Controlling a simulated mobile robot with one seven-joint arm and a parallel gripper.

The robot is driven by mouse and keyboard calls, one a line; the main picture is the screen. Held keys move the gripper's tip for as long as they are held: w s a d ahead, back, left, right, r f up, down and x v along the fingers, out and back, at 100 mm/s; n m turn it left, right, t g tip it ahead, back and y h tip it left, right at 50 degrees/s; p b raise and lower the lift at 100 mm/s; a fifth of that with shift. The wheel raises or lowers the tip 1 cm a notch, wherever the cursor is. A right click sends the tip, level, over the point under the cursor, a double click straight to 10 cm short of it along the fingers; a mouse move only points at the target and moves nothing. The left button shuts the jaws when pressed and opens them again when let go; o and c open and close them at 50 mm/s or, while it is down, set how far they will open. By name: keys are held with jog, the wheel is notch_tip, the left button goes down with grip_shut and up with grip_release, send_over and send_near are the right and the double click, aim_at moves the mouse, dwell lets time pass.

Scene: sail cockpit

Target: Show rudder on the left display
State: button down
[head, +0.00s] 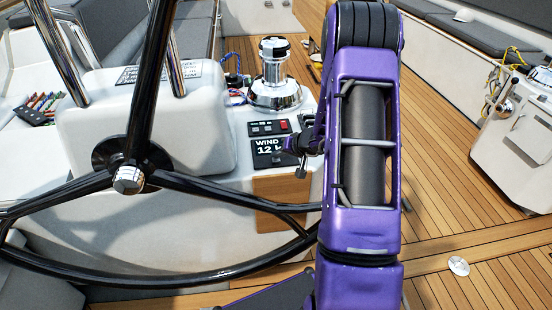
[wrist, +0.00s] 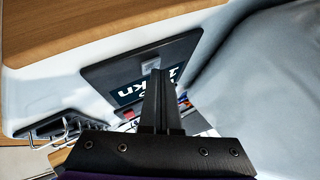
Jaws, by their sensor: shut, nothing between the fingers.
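A dark display (head: 268,158) on the white cockpit console reads WIND with a figure starting 12 in the head view. Its right part is hidden by my gripper. In the wrist view the same display (wrist: 108,72) lies close beyond the fingers, with "kn" legible. A small pale grey button (wrist: 151,65) shows on its face. My gripper (wrist: 155,74) is shut and empty, its fingertips in front of the display right by that button. I cannot tell whether they touch it. In the head view my gripper (head: 284,150) is small and partly dark against the display.
A switch panel (head: 269,127) with a red button sits just above the display. A chrome winch (head: 274,75) with ropes stands behind it. The black steering wheel (head: 128,180) fills the left foreground. Another white console (head: 512,135) is at the right. Teak deck (head: 450,165) lies open between.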

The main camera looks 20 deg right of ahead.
aim_at(278, 161)
jog(key=shift+r, duration=0.75)
jog(key=shift+r+p, duration=0.8)
jog(key=shift+r, duration=1.7)
dwell(0.5)
